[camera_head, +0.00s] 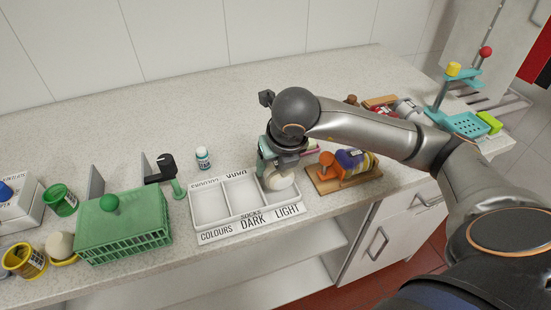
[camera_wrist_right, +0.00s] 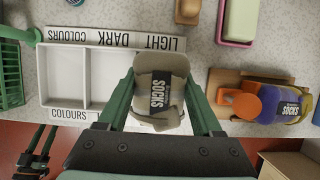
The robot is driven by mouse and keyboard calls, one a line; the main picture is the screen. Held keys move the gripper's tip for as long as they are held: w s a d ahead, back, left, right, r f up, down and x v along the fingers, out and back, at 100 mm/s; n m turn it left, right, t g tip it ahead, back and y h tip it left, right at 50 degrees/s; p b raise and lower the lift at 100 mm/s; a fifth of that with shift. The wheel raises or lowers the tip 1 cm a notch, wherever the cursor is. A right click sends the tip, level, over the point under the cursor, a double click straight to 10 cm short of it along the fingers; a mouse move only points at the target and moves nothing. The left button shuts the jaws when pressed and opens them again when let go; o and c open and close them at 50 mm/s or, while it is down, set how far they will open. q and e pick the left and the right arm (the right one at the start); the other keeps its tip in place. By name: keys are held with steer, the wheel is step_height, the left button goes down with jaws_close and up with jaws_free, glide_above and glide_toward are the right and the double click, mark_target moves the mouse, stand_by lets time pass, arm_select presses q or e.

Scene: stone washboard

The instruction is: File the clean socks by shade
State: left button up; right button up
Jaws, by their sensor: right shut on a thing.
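A white sorting tray (camera_head: 195,216) stands on the counter, with three compartments labelled COLOURS, DARK and LIGHT. My right gripper (camera_head: 270,172) is shut on a light cream bundle of socks (camera_head: 279,180) at the LIGHT compartment. In the right wrist view the bundle (camera_wrist_right: 157,92) carries a dark SOCKS label and sits between the green fingers. I cannot tell whether it touches the tray floor. The COLOURS and DARK compartments look empty. A purple and yellow bundle labelled SOCKS (camera_wrist_right: 278,100) lies on a wooden board right of the tray.
A green crate (camera_head: 125,225) stands left of the tray, with green and yellow tins beyond it. A small white bottle (camera_head: 203,158) stands behind the tray. The wooden board (camera_head: 322,184) holds an orange-knobbed thing. Open counter lies at the back left.

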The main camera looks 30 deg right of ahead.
steer(key=shift+f, duration=0.65)
steer(key=o, duration=1.4)
steer(key=shift+r, duration=0.1)
steer(key=v, duration=1.1)
steer(key=shift+s+r+p, duration=0.15)
steer(key=shift+r+p, duration=0.1)
steer(key=shift+p, duration=0.15)
steer(key=shift+s+a+r, duration=0.15)
steer(key=shift+s+r, duration=0.1)
steer(key=shift+r, duration=0.1)
steer(key=shift+s, duration=0.1)
